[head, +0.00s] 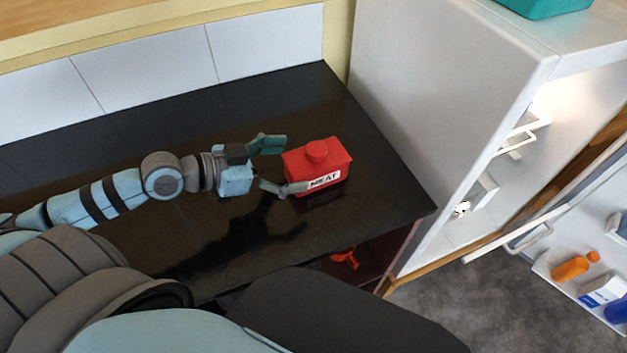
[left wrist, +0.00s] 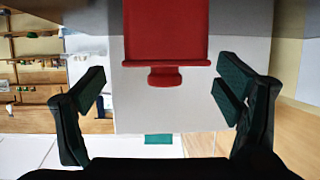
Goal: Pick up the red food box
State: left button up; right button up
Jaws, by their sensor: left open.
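The red food box (head: 316,168) has a round knob on top and a white label reading MEAT. It stands upright on the black counter (head: 225,268) near its right end. My left gripper (head: 284,166) is open at the box's left side, with one finger behind and one in front of its near left corner. In the left wrist view, the red box (left wrist: 166,35) appears upside down between and beyond the two open fingers (left wrist: 160,95). I cannot tell whether a finger touches it. My right gripper is not in view.
A white refrigerator (head: 440,100) stands right of the counter, its door open with bottles on the shelf. A teal box (head: 545,8) sits on top of it. White tiles (head: 145,70) line the wall behind. The counter left of the box is clear except for my arm.

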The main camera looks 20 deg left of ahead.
aim_at(295, 161)
pick_arm(q)
jog(key=w, duration=0.1)
jog(key=w+f, duration=0.1)
jog(key=w+d, duration=0.1)
jog(key=shift+f+b, duration=0.3)
jog(key=shift+b, duration=0.1)
jog(key=shift+w+d+f+b, duration=0.35)
jog(key=shift+w+d+f, duration=0.35)
jog(key=shift+d, duration=0.25)
jog(key=shift+w+d+f, duration=0.2)
jog(key=shift+w+f, duration=0.1)
jog(key=shift+w, duration=0.1)
jog(key=shift+s, duration=0.15)
jog(key=c, duration=1.9)
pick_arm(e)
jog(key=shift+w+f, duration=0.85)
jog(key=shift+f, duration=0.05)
